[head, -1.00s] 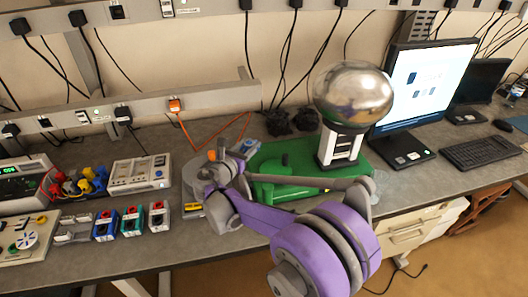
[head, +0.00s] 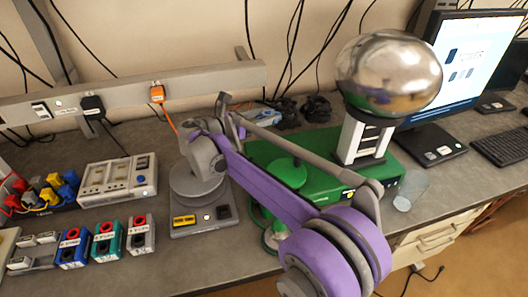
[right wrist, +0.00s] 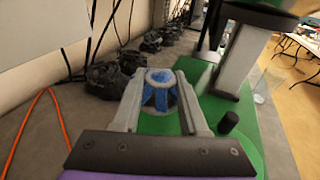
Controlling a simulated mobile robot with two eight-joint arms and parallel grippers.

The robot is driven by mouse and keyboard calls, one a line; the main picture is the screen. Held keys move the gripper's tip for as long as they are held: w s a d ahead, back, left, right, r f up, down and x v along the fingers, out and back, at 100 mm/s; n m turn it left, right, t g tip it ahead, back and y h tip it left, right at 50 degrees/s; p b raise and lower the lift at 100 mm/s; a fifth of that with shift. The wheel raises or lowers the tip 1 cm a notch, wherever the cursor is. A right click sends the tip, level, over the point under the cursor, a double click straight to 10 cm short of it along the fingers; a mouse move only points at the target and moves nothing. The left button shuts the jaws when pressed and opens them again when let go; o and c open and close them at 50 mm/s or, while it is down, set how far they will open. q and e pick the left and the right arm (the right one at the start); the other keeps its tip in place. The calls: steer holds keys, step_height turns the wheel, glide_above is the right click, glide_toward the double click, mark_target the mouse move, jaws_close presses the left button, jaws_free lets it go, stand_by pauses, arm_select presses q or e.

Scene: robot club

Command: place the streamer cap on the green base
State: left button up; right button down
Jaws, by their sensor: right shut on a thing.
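The green base (head: 328,172) is a flat box on the bench, with a large silver sphere (head: 390,75) on a white and black column (head: 362,138) at its right part. My right gripper (head: 232,113) is just left of and behind the base's left end in the head view. In the right wrist view, its two grey fingers are shut on a small blue piece with a whitish rim and round top (right wrist: 159,88), seemingly the streamer cap. It shows in front of the green surface (right wrist: 215,105) and a short black knob (right wrist: 228,122). My left gripper is out of view.
A clear cup (head: 411,190) stands right of the base, near a monitor (head: 470,65). Dark lumpy objects (right wrist: 105,75) lie along the wall. An orange cable (right wrist: 40,120) hangs at the wall.

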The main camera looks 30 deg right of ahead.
mark_target(266, 148)
steer(key=f, duration=1)
steer(key=shift+w+f+b, duration=0.15)
steer(key=shift+w+b, duration=0.05)
steer(key=shift+b, duration=0.1)
steer(key=shift+f, duration=0.1)
steer(key=shift+c, duration=2.2)
jaws_free()
steer(key=v, duration=1.2)
